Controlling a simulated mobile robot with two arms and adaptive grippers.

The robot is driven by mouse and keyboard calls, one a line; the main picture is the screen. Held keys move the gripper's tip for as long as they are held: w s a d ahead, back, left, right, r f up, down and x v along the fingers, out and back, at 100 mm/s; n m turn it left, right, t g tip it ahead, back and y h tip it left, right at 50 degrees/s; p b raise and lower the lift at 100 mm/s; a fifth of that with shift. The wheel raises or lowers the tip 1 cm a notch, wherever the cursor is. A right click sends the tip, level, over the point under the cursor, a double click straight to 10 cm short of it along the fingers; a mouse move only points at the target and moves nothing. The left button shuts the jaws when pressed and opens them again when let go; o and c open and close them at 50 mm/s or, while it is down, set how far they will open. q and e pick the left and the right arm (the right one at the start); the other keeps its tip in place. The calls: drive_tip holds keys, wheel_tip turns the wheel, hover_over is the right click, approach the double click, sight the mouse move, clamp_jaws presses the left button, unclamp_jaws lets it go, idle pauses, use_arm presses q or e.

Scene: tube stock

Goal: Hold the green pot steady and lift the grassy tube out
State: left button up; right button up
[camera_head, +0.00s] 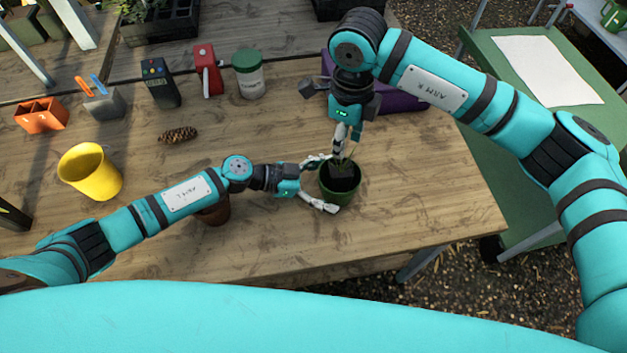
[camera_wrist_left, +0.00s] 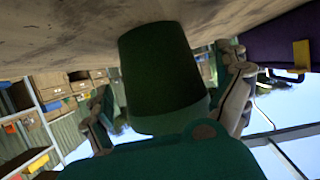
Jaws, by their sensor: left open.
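The green pot (camera_head: 345,197) stands upright on the wooden table, with a dark tube (camera_head: 343,172) and a little green grass at its mouth. My left gripper (camera_head: 326,184) is open, with its fingers on either side of the pot. In the left wrist view the green pot (camera_wrist_left: 163,75) shows upside down between the spread fingers, and I cannot tell whether they touch it. My right gripper (camera_head: 342,150) points down over the pot at the grass and the tube's top. Its fingertips are too small and overlapped to tell whether they are shut on the tube.
A brown pot (camera_head: 215,213) is partly hidden under my left arm. A purple crate (camera_head: 400,97) lies behind my right gripper. A yellow pot (camera_head: 90,172), a pine cone (camera_head: 178,135) and a green-lidded jar (camera_head: 248,75) stand to the left. The table right of the pot is clear.

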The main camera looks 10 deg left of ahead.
use_arm(q)
drive_tip(key=shift+x, duration=1.45)
drive_tip(key=shift+c, duration=0.3)
drive_tip(key=c, duration=0.9)
drive_tip(key=shift+c, duration=0.2)
